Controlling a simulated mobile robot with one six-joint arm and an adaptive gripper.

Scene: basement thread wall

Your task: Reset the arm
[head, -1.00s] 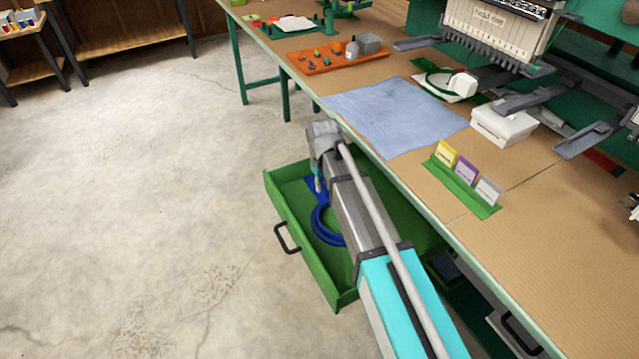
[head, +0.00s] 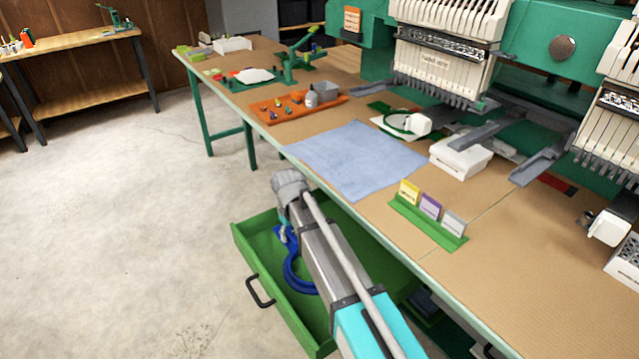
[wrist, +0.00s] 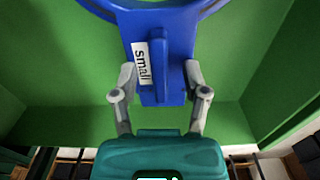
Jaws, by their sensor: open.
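My gripper (wrist: 160,95) is open in the wrist view. Its two fingers stand on either side of the handle block of a blue hoop (wrist: 183,25) with a white label reading "small". Small gaps seem to show between the fingers and the block; I cannot tell whether either touches. The blue hoop (head: 292,270) lies in the open green drawer (head: 262,267) in the head view. My arm (head: 325,255) reaches over the drawer, and its end is bent down into it. The fingers are mostly hidden there.
The worktable (head: 500,265) edge runs close beside my arm. On it are a blue cloth (head: 350,160), a green card holder (head: 425,222), a white box (head: 460,157) and an orange tray (head: 290,110). Embroidery heads (head: 440,70) stand behind. The floor at left is clear.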

